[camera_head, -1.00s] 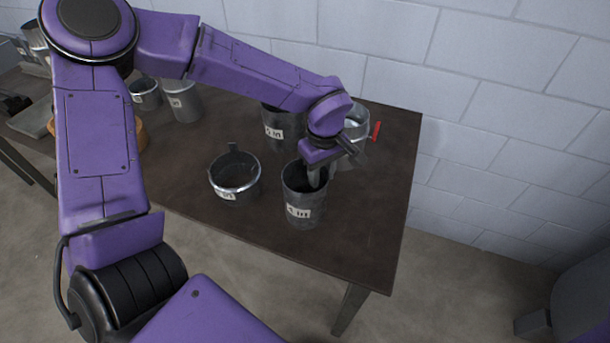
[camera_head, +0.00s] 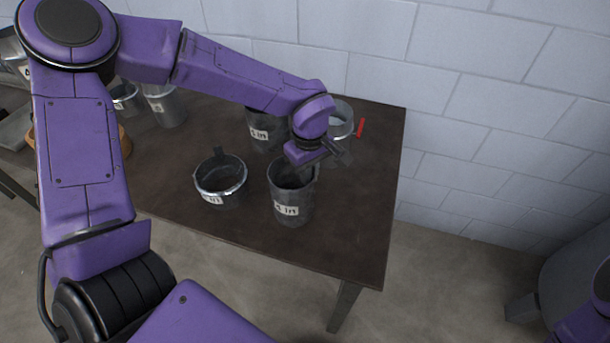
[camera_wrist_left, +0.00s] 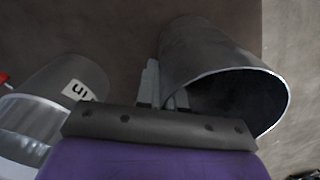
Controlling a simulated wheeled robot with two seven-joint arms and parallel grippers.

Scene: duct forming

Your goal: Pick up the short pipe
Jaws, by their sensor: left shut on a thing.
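A dark grey open pipe (camera_head: 292,195) with a white "in" label stands upright near the front of the table in the head view. My left gripper (camera_head: 300,170) is at its far rim, shut on the pipe wall. In the left wrist view the same pipe (camera_wrist_left: 205,60) lies right of the middle with its round mouth showing, and the fingers (camera_wrist_left: 162,92) of my left gripper are at its wall. The fingertips are partly hidden by the gripper body. My right gripper is out of view.
A low round collar (camera_head: 220,180) stands close on the left. Another labelled pipe (camera_head: 262,128) and a shiny duct piece (camera_head: 342,118) stand behind, near a red item (camera_head: 361,128). The table (camera_head: 345,235) is bare at front right. A block wall rises behind.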

